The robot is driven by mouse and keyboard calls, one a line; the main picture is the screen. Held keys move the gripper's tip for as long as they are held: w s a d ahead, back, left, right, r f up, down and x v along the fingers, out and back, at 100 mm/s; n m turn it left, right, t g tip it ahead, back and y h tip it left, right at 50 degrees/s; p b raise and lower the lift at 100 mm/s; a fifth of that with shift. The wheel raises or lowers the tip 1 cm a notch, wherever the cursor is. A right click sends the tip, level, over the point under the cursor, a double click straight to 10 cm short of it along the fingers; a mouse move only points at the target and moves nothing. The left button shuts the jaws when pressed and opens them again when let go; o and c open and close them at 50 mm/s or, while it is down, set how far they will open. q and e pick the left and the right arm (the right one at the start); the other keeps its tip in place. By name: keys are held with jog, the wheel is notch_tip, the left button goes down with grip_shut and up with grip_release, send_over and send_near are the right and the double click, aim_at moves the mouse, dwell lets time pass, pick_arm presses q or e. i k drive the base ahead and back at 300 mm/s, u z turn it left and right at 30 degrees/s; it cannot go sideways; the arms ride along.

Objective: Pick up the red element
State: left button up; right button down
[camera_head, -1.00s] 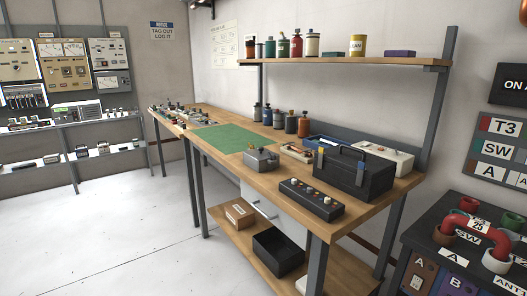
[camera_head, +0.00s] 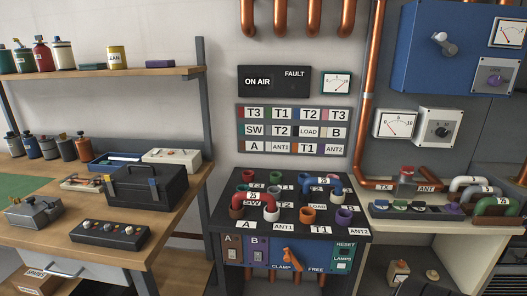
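A small red piece (camera_head: 407,170) sits on top of a grey block between the TX and ANT labels on the right bench. A red U-shaped link (camera_head: 250,198) with a "25" label stands on the black patch panel (camera_head: 222,212), bridging sockets there. I cannot tell for sure which is the element. A row of small dark pieces with green, blue and purple parts (camera_head: 400,206) lies in front of the grey block. Neither of my grippers is in view.
A wooden workbench (camera_head: 70,238) at left holds a black toolbox (camera_head: 147,188) and a button box (camera_head: 110,236). Copper pipes (camera_head: 366,90) run down the wall.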

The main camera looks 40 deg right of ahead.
aim_at(406, 170)
jog(key=z, duration=2.5)
